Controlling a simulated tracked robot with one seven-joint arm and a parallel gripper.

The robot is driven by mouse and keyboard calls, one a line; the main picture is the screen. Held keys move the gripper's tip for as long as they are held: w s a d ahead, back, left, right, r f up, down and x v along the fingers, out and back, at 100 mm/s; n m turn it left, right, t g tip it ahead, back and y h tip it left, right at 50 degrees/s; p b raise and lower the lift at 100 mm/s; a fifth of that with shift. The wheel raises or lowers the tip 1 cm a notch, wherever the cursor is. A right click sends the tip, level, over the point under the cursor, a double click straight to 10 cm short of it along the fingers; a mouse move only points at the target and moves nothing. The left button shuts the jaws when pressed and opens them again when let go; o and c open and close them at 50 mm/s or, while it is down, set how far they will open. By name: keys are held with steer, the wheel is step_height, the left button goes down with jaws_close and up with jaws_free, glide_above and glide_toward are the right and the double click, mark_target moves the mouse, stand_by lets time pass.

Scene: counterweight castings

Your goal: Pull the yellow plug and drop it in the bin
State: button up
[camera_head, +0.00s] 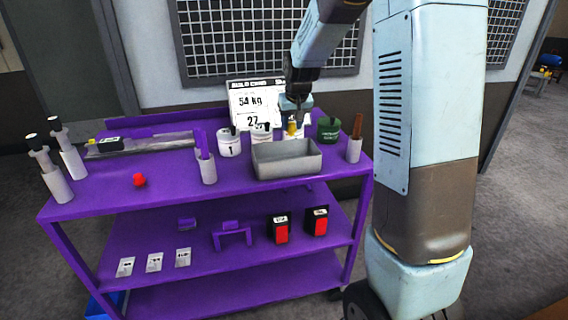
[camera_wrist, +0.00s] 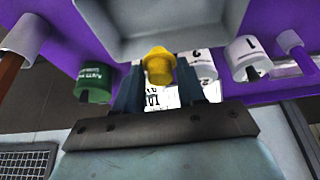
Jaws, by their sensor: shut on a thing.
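My gripper (camera_head: 292,115) is shut on the yellow plug (camera_head: 292,129), above the back of the purple bench. In the wrist view the yellow plug (camera_wrist: 159,66) sits between the two dark fingers (camera_wrist: 158,74). A grey open bin (camera_head: 287,168) stands on the bench top, just in front of the plug. The bin also shows at the top of the wrist view (camera_wrist: 160,46). White castings (camera_head: 228,146) and a green casting (camera_head: 328,131) stand behind the bin. Whether the plug still touches a casting below it I cannot tell.
A sign board (camera_head: 254,97) stands at the bench's back. A red ball (camera_head: 139,180) lies at left. Bench space in front of the bin is clear.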

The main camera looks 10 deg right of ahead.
steer(key=shift+f, duration=0.75)
steer(key=o, duration=1.1)
steer(key=shift+r, duration=0.1)
steer(key=v, duration=1.3)
steer(key=shift+s+r, duration=0.2)
